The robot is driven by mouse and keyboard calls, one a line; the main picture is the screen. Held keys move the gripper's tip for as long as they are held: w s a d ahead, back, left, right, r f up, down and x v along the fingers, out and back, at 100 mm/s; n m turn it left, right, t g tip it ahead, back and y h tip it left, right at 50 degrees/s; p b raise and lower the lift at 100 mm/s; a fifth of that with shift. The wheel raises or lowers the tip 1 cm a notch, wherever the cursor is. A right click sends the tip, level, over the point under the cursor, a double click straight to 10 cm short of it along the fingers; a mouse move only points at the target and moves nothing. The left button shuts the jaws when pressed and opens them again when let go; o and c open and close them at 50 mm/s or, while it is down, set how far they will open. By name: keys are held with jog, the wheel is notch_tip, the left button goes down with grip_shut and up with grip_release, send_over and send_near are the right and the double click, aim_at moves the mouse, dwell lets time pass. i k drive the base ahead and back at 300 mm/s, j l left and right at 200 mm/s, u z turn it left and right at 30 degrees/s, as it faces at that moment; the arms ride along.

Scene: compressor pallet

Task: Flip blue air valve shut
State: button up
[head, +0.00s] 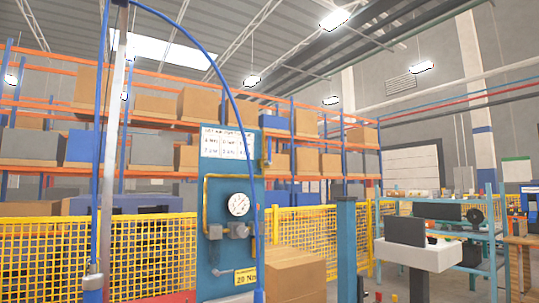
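A tall blue panel (213,262) stands left of centre in the head view. It carries a round white gauge (238,204) with grey fittings (239,230) below it and a yellow pipe (205,178). A small grey fitting (222,271) sits low on the panel beside a yellow tag (245,276). A small fitting (267,152) shows at the panel's upper right edge. I cannot tell which part is the blue air valve or how its handle stands. My gripper is not in view.
A blue hose (232,97) arches from a pole (114,140) down in front of the panel. A cardboard box (294,274) and blue post (347,250) stand to the right. Yellow mesh fence (150,257) runs behind. A white pedestal with a dark screen (405,231) stands farther right.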

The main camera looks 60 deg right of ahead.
aim_at(268, 162)
jog(key=l, duration=0.35)
jog(key=i+l+u, duration=0.15)
jog(key=l, duration=0.2)
jog(key=k+l+u, duration=0.1)
jog(key=k+l, duration=0.2)
jog(key=l, duration=0.2)
jog(key=k+l+u, duration=0.1)
jog(key=k+l, duration=0.15)
jog(key=l, duration=0.25)
jog(key=k+l+u, duration=0.15)
jog(key=k+l, duration=0.2)
jog(key=l, duration=0.1)
